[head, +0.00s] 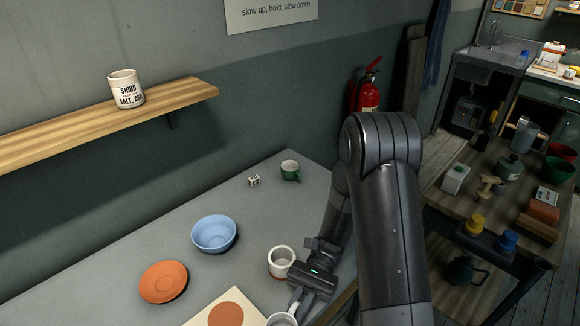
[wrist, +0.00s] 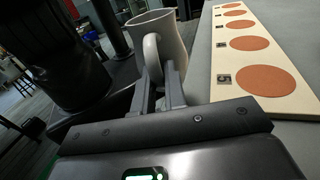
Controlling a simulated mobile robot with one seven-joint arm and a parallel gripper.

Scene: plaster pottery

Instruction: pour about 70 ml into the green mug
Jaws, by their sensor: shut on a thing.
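The green mug (head: 290,171) stands upright at the far end of the grey table in the head view, its pale inside showing. My gripper (head: 296,300) is low in that view, well short of the mug. In the wrist view my gripper (wrist: 167,82) is shut on the handle of a pale grey-white pitcher (wrist: 176,42). The pitcher looks about upright. In the head view the pitcher (head: 283,319) is cut off by the bottom edge, so its contents are hidden.
A white cup with a reddish base (head: 281,262) stands close by my gripper. A blue bowl (head: 214,233), an orange plate (head: 163,281) and a small marked block (head: 254,181) are on the table. A board with terracotta discs (wrist: 281,82) lies beside the pitcher. A shelf (head: 60,132) overhangs at left.

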